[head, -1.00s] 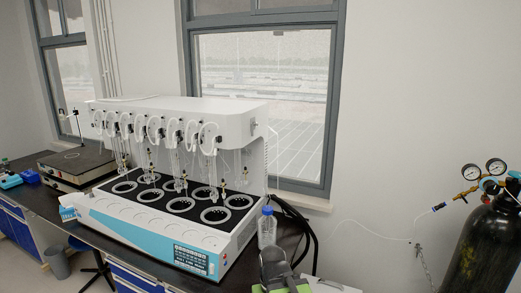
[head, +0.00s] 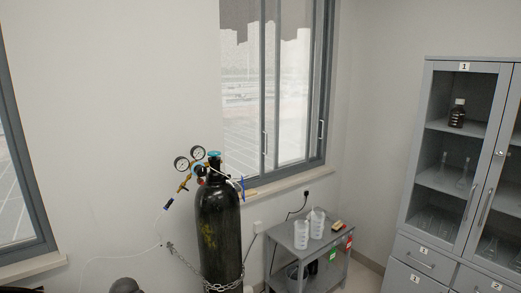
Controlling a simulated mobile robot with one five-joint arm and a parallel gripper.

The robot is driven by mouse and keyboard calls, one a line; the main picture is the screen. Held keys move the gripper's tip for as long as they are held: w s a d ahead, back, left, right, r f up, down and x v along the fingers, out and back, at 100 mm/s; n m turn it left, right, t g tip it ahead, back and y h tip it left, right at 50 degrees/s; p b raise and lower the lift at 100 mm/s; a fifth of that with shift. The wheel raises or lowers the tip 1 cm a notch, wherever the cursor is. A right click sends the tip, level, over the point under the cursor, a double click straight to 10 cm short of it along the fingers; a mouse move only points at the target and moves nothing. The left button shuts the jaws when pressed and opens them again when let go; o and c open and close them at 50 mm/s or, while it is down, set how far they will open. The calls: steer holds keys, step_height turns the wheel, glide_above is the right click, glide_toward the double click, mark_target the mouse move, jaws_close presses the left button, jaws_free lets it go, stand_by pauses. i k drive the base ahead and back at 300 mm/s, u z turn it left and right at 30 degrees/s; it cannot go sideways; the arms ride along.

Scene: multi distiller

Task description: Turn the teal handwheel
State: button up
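A small teal handwheel (head: 214,154) sits on top of the tall black gas cylinder (head: 218,232) in the head view, left of the middle. Brass regulator fittings with two round gauges (head: 190,158) stand out to its left.
A chain (head: 222,286) holds the cylinder near its base. A grey cart (head: 284,255) with white beakers (head: 301,234) stands to its right, and a grey cabinet (head: 411,218) at the far right. A dark rounded shape, not identifiable, shows at the bottom left.

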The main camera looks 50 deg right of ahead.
mark_target(213, 153)
steer(key=u, duration=4.2)
steer(key=i, duration=0.15)
steer(key=z, duration=2.35)
steer(key=k, duration=0.15)
steer(key=u, duration=1.3)
steer(key=k, duration=2.5)
steer(key=z, duration=1.6)
